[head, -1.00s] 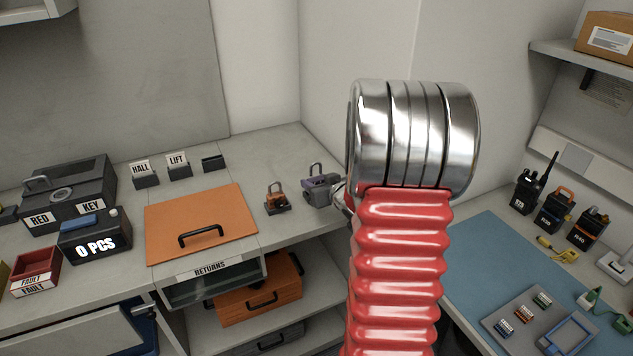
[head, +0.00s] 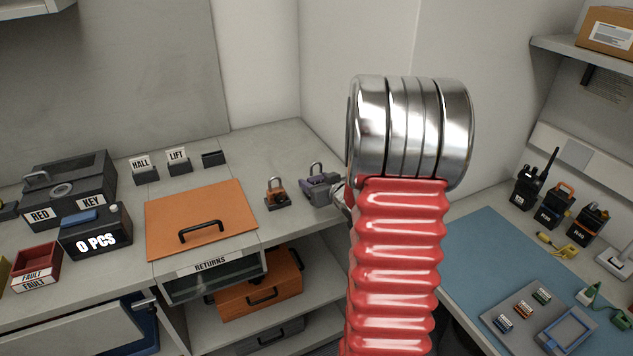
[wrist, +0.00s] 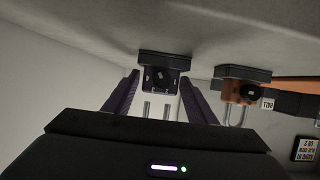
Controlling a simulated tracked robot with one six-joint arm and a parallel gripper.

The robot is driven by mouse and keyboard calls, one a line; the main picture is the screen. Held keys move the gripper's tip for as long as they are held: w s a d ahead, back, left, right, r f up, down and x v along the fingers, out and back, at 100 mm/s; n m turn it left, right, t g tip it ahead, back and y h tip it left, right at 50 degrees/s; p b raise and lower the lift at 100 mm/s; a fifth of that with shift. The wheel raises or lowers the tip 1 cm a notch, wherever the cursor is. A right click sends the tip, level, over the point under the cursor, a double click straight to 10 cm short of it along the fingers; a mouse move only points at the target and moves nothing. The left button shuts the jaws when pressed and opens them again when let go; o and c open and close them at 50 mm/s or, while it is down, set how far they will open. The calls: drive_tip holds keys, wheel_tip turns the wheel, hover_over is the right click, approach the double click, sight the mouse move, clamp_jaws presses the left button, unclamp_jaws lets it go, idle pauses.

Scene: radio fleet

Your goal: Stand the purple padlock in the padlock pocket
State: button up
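The purple padlock (wrist: 153,84) shows in the wrist view, which sees the scene upside down, with its shackle towards the lower edge. It appears upright, its body against the dark padlock pocket (wrist: 165,59) on the counter. How deep it sits is hard to tell. My gripper (wrist: 158,76) has one finger on each side of the padlock, with narrow gaps visible, so it looks open around it. In the head view the purple padlock (head: 316,182) is beside my arm's metal end, which hides most of the gripper.
An orange padlock (head: 276,193) stands in its own dark holder close by; it also shows in the wrist view (wrist: 237,92). An orange panel with a handle (head: 200,222) lies to the left. The wall is close behind. Radios (head: 555,205) stand on the right bench.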

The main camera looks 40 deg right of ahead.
drive_tip(key=shift+o, duration=1)
drive_tip(key=v, duration=1.3)
drive_tip(key=shift+s, duration=0.4)
drive_tip(key=shift+a+f, duration=0.1)
